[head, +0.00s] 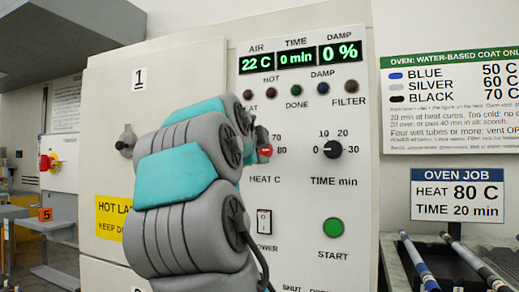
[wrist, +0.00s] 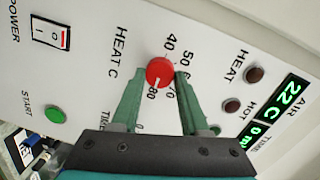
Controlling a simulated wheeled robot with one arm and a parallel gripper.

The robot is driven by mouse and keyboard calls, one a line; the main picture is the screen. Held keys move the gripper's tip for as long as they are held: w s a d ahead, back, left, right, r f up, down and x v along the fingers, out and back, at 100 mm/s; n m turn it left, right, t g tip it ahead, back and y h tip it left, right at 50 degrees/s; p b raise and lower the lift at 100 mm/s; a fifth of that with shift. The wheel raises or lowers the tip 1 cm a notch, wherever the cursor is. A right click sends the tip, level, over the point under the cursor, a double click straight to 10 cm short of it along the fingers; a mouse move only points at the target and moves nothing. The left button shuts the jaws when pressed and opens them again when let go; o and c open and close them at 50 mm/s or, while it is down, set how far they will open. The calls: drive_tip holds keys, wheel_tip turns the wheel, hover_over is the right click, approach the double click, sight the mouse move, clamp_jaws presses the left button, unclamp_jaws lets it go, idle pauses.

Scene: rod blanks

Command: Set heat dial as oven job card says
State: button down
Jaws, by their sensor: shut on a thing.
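The red heat dial (head: 265,151) on the oven's front panel is partly hidden by my arm in the head view. In the wrist view the heat dial (wrist: 159,71) sits between the two green fingers of my gripper (wrist: 161,76), which is shut on it. The dial's white mark points toward the 80 on the printed scale. The oven job card (head: 459,194) on the right wall reads heat 80 C, time 20 min. The gripper's fingers are hidden behind my arm in the head view.
The time dial (head: 333,149) and green start button (head: 333,227) are right of the heat dial. The power switch (head: 264,222) is below it. The display (head: 301,57) reads 22 C, 0 min, 0 %. A coating chart (head: 452,104) hangs above the job card.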

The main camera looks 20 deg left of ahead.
drive_tip(key=shift+c, duration=2.1)
unclamp_jaws()
drive_tip(key=s, duration=0.7)
drive_tip(key=shift+s+r+b, duration=0.25)
drive_tip(key=shift+s+b, duration=0.1)
drive_tip(key=shift+b, duration=0.1)
